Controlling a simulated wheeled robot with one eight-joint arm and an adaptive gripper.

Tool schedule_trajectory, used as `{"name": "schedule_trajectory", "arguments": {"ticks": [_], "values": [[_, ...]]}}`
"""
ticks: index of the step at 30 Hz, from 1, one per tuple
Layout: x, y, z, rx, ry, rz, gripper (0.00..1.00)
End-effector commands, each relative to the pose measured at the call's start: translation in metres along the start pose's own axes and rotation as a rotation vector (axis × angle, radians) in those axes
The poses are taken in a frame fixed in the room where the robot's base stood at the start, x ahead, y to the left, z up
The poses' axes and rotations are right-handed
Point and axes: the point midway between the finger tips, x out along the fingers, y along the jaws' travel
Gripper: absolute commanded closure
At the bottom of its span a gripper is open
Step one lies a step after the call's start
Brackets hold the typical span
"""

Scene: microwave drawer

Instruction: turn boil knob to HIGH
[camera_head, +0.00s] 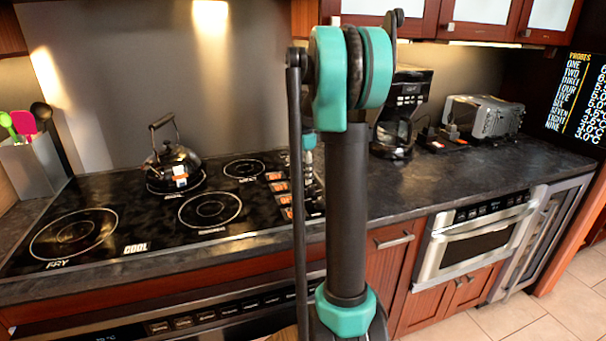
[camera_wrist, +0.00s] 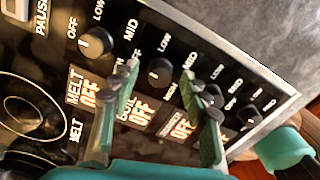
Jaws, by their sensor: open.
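The boil knob (camera_wrist: 160,72) is a round black knob with a light pointer mark, on the dark cooktop panel in the wrist view. The orange-framed display (camera_wrist: 137,108) near it reads BOIL OFF. My gripper (camera_wrist: 159,80) is open, with one fingertip to the left of this knob and the other to the right. I cannot tell whether either fingertip touches it. Printed OFF, LOW and MID marks show around the knobs; the HIGH marks are partly hidden. In the head view my arm hides most of the gripper and the knob row.
The melt knob (camera_wrist: 97,42) is just left of my left finger, and more knobs (camera_wrist: 212,95) stand close by my right finger. A kettle (camera_head: 176,167) stands on a back burner. A coffee maker (camera_head: 403,110) and toaster oven (camera_head: 484,117) stand to the right.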

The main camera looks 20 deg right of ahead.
Motion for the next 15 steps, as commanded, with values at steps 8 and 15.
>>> {"name": "schedule_trajectory", "arguments": {"ticks": [8,15], "values": [[-0.0002,0.0001,0.0,0.0,0.0,0.0,0.7],[-0.0003,0.0001,0.0,0.0,0.0,0.0,1.0]]}}
